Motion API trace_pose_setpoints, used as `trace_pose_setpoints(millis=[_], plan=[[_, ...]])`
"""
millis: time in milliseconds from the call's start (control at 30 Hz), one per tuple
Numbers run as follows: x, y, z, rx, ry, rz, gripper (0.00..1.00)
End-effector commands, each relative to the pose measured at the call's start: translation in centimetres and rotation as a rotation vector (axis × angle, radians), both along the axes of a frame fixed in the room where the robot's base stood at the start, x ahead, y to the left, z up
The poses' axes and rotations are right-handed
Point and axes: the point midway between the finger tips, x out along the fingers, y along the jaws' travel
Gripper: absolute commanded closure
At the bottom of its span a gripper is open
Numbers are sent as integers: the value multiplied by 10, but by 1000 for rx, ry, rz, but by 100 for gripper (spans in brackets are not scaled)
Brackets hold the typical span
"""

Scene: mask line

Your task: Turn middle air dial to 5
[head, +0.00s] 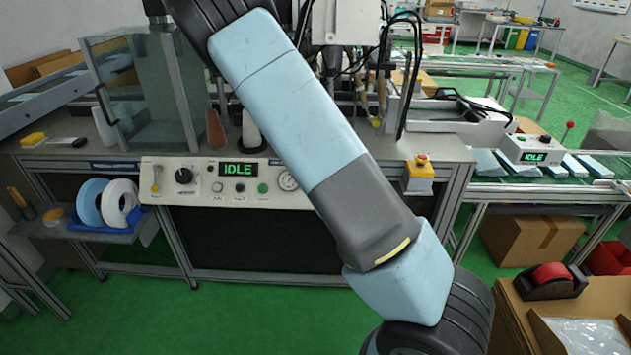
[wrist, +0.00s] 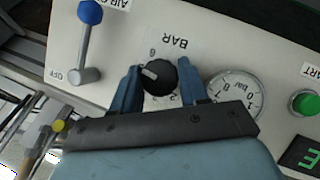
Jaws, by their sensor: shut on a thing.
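The black air dial (wrist: 161,76) sits on the white panel under a "BAR" label in the wrist view. Its pale pointer mark points to the picture's left. A 6 shows above it; the number at the pointer is hidden or too small to read. My gripper (wrist: 161,82) has one blue finger on each side of the dial and is shut on it. In the head view my arm covers the dial and my gripper.
Beside the dial are a pressure gauge (wrist: 237,95), a blue-knobbed air lever (wrist: 90,14) and a green button (wrist: 304,102). In the head view the panel (head: 210,200) shows an "IDLE" display (head: 238,169), another black knob (head: 183,175) and a yellow box (head: 420,170) near the bench corner.

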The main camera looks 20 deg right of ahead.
Motion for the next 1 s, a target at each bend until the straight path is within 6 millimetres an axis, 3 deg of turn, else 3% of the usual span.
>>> trace_pose_setpoints(millis=[800,833,1000], plan=[[0,1,-1,-95,31,86,86],[0,1,-1,-95,31,86,54],[0,1,-1,-95,31,85,38]])
